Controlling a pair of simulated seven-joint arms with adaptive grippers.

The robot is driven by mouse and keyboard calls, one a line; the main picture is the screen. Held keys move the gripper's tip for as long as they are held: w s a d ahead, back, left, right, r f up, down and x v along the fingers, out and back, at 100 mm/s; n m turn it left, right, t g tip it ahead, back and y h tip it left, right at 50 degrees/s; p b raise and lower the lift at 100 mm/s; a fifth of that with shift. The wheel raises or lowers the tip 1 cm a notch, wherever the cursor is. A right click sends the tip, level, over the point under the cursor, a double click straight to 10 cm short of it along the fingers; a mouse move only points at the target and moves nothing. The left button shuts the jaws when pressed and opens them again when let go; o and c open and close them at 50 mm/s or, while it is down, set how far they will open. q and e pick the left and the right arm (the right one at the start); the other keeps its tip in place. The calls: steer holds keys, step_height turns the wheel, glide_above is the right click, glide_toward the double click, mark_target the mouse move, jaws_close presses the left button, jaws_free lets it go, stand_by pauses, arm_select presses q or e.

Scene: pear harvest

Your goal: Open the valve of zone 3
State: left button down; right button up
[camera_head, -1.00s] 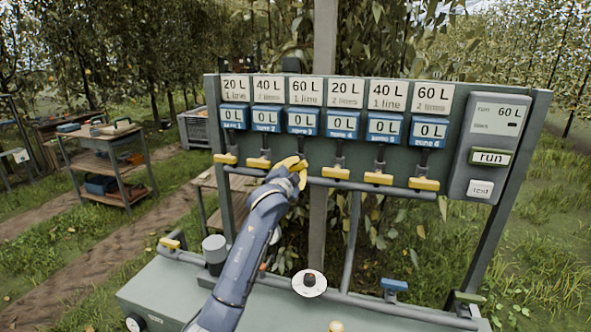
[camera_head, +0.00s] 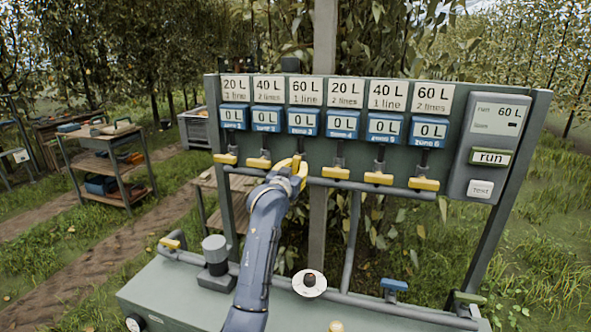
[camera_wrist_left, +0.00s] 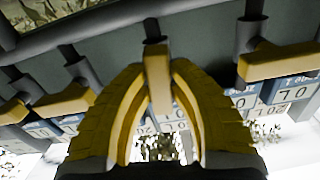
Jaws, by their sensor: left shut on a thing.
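The zone 3 valve is below the third blue meter (camera_head: 303,121), which reads 0 L under a "60 L, 1 line" plate. Its yellow handle (camera_wrist_left: 157,70) stands between the yellow fingers of my left gripper (camera_head: 294,165) and is gripped by them. In the left wrist view the fingers (camera_wrist_left: 158,85) close around the handle from both sides. There this handle lies at an angle to the neighbouring yellow handles, not in line with them. In the head view my gripper mostly hides it. My right gripper is in neither view.
Neighbouring yellow valve handles (camera_head: 259,162) and (camera_head: 335,173) sit close on both sides. A grey control box (camera_head: 487,150) with a run button (camera_head: 491,157) is at the board's right. A black-and-white knob (camera_head: 309,283) and blue handle (camera_head: 394,285) are below.

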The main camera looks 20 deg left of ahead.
arm_select(q)
steer(key=shift+n, duration=0.6)
steer(key=c, duration=1.2)
jaws_free()
steer(key=shift+c, duration=0.2)
steer(key=s, duration=1.2)
steer(key=shift+a, duration=0.1)
